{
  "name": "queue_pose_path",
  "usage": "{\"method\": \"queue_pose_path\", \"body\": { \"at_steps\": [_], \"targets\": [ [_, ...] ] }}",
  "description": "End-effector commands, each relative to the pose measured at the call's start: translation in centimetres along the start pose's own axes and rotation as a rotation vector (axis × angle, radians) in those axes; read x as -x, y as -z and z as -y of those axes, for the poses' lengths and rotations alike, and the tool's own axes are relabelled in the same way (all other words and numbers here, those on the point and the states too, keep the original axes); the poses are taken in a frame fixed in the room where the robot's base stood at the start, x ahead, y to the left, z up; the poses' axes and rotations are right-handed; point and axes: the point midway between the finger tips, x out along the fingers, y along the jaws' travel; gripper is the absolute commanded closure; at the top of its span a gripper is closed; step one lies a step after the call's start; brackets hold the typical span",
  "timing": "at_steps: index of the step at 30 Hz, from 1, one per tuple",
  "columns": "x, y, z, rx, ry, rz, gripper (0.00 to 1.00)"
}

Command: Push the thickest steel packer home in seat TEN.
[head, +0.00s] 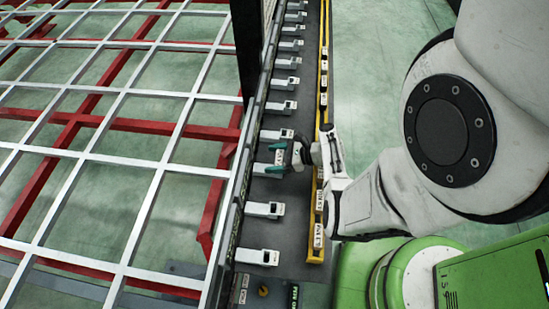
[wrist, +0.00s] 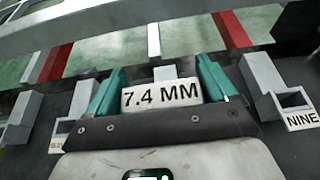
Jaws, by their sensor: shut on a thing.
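My gripper (head: 277,157) is over the row of grey seats in the head view. In the wrist view, my gripper (wrist: 160,84) has its teal fingers shut on a pale packer (wrist: 160,96) marked "7.4 MM". A grey seat block (wrist: 165,73) shows just beyond the packer, between the fingers. Its label is hidden, and I cannot tell whether the packer touches it or how deep it sits. The seat marked NINE (wrist: 300,120) is to the right. Another seat (wrist: 60,135) is to the left, its label too blurred to read.
More grey seats (head: 267,209) line the dark rail on both sides of my gripper. A yellow rack (head: 311,245) with several labelled pieces runs along the right. A white grid over red beams (head: 70,130) fills the left. A dark upright post (head: 247,45) stands near the rail.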

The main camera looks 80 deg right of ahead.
Motion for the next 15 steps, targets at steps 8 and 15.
{"method": "queue_pose_path", "body": {
  "at_steps": [8,15],
  "targets": [
    [-0.28,0.61,0.05,0.001,0.0,0.001,0.59],
    [-0.48,1.1,0.06,0.001,0.001,0.001,0.59]
  ]
}}
